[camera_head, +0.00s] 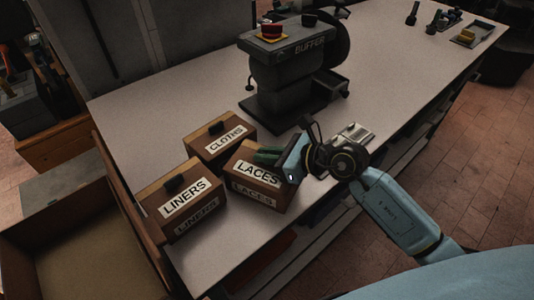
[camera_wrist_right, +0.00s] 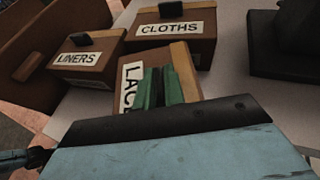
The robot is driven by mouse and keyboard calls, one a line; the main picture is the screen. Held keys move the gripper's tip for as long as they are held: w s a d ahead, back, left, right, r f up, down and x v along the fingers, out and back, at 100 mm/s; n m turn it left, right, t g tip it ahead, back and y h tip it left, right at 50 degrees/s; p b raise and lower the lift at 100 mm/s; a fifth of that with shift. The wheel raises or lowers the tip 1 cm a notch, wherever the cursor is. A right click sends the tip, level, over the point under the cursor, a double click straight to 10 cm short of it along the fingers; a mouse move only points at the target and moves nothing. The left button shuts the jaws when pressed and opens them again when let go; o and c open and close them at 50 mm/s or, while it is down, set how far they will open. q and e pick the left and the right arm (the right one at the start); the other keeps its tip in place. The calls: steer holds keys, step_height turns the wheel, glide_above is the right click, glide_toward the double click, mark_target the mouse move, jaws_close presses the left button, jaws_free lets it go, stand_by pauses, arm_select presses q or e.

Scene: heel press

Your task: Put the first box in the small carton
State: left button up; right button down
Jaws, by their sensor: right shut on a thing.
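Three brown boxes with white labels stand close together near the table's left end: CLOTHS (camera_head: 222,143), LINERS (camera_head: 185,208) and LACES (camera_head: 258,188). The LINERS and CLOTHS boxes each have a dark grip on top. My right gripper (camera_head: 268,157) has its green fingers over the top of the LACES box, shut on its grip, which the fingers hide. In the right wrist view the fingers (camera_wrist_right: 160,88) stand over the LACES box (camera_wrist_right: 130,78). That box seems to rest on the table. An open, empty carton (camera_head: 95,262) is at lower left. My left gripper is not in view.
A dark buffer machine (camera_head: 290,75) with a red button stands behind the boxes on the pale table (camera_head: 150,105). Small tools and a tray (camera_head: 472,35) lie at the far right. The carton's raised flap borders the table's left edge.

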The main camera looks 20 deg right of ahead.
steer(key=shift+f, duration=0.1)
steer(key=c, duration=1.5)
jaws_free()
